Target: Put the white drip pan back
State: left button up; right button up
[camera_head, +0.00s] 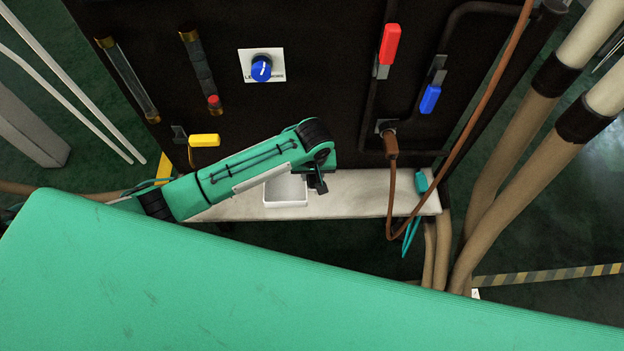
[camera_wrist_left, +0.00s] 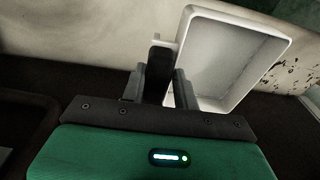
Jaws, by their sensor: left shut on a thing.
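The white drip pan (camera_head: 287,190) is a shallow square tray. In the head view it is at the pale ledge (camera_head: 358,196) at the foot of the dark panel, partly hidden behind my left arm. My left gripper (camera_head: 317,184) is at its right side, pointing down. In the left wrist view the drip pan (camera_wrist_left: 232,58) shows its empty inside and looks tilted. My right gripper is in neither view.
The dark panel carries a blue knob (camera_head: 261,68), a red handle (camera_head: 390,44), a blue handle (camera_head: 430,98) and a yellow handle (camera_head: 204,140). A brown hose (camera_head: 391,150) hangs over the ledge's right part. Thick tan pipes (camera_head: 520,150) stand at right.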

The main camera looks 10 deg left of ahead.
aim_at(291, 180)
pick_arm(q)
jog(key=shift+w+a, duration=0.3)
jog(key=shift+w, duration=0.65)
jog(key=f, duration=0.2)
jog(key=shift+s+f, duration=0.25)
jog(key=shift+f, duration=0.05)
notch_tip(291, 180, down, 4)
jog(key=shift+d+r, duration=0.1)
jog(key=shift+w, duration=0.15)
jog(key=shift+f, duration=0.3)
jog(key=o, duration=1.1)
jog(key=shift+f, duration=0.1)
